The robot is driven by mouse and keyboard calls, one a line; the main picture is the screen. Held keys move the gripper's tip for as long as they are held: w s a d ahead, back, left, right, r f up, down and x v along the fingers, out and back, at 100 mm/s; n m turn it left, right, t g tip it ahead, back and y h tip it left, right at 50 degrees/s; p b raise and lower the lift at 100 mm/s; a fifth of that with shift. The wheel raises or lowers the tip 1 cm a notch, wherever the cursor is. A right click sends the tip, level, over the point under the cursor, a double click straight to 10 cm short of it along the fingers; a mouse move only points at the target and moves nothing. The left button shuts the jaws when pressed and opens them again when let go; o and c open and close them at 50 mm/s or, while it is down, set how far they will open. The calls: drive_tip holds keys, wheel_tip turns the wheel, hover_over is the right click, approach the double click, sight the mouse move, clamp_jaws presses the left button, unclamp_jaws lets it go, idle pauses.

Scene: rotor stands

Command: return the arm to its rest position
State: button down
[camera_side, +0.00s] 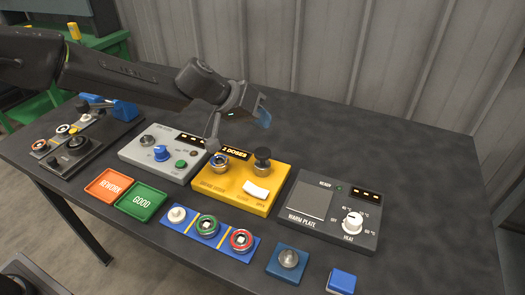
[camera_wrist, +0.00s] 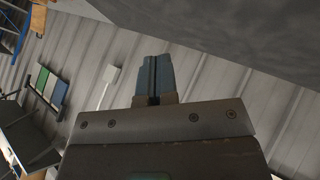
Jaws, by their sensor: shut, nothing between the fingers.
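My arm reaches in from the left over the back of the dark table. My gripper (camera_side: 265,117) is raised above the table behind the yellow unit, touching nothing that I can see. In the wrist view its two blue fingers (camera_wrist: 153,76) are together with nothing between them. The wrist camera looks toward the corrugated wall (camera_wrist: 215,95), not down at the work.
Below stand a grey unit with a blue knob (camera_side: 165,163), a yellow unit (camera_side: 232,190) and a warm plate unit (camera_side: 325,212). The table's back right is clear.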

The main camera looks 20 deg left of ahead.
drive_tip(key=s+a+r+m+y, duration=0.1)
drive_tip(key=s+a+r, duration=0.4)
drive_tip(key=s, duration=0.3)
drive_tip(key=s+a+r+y, duration=0.1)
drive_tip(key=s+a+r, duration=0.4)
drive_tip(key=s, duration=0.3)
drive_tip(key=s+a+f+y, duration=0.1)
drive_tip(key=s+a+y, duration=0.1)
drive_tip(key=s+a, duration=0.3)
drive_tip(key=s+a+f+n+y, duration=0.1)
drive_tip(key=s+a, duration=0.5)
drive_tip(key=s, duration=0.6)
drive_tip(key=shift+s+f+n+g+y, duration=0.25)
drive_tip(key=shift+f+y, duration=0.3)
drive_tip(key=shift+y, duration=0.35)
